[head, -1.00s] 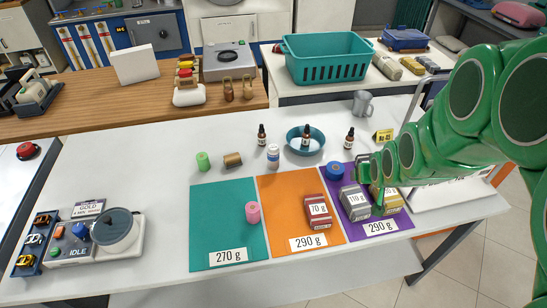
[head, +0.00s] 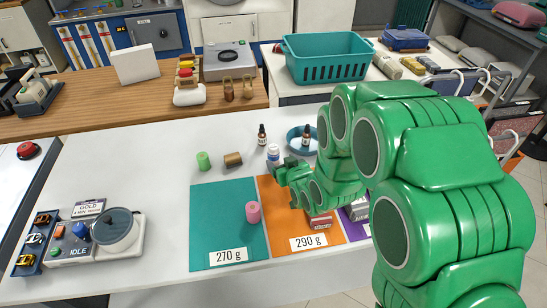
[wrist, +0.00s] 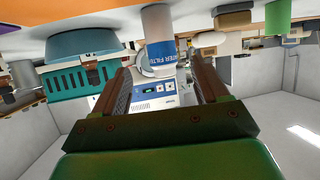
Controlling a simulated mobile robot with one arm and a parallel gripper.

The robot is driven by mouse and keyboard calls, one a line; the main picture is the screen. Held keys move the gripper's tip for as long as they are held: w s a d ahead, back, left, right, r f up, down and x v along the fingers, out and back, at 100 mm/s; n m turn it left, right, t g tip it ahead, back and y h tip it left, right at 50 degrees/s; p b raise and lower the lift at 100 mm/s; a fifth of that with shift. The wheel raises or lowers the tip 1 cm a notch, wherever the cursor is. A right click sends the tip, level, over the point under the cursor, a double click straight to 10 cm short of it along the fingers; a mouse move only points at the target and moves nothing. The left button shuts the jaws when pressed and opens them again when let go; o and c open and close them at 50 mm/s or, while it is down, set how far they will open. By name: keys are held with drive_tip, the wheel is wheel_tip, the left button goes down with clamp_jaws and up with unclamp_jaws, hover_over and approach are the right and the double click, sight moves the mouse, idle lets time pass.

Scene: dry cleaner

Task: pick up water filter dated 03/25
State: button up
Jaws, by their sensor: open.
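A small white cylinder with a blue band (head: 273,153) stands on the white table, behind the orange mat. In the wrist view it hangs from the top of the picture, which is upside down. Its blue label there reads in part "ER FILTER" (wrist: 160,50); no date is legible. My gripper (head: 282,166) is just in front of the cylinder in the head view. In the wrist view its two dark fingers (wrist: 162,88) are open, with the cylinder's lower end in line with the gap, beyond the fingertips. No contact shows.
A dark dropper bottle (head: 262,136) and a teal bowl (head: 291,137) holding another bottle stand close by. My arm covers much of the orange (head: 277,217) and purple mats.

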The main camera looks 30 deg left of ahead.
sight(276, 156)
drive_tip(key=shift+x, duration=3.9)
drive_tip(key=shift+a+r, duration=0.15)
drive_tip(key=shift+r, duration=0.05)
drive_tip(key=c, duration=1.1)
drive_tip(key=shift+r, duration=0.1)
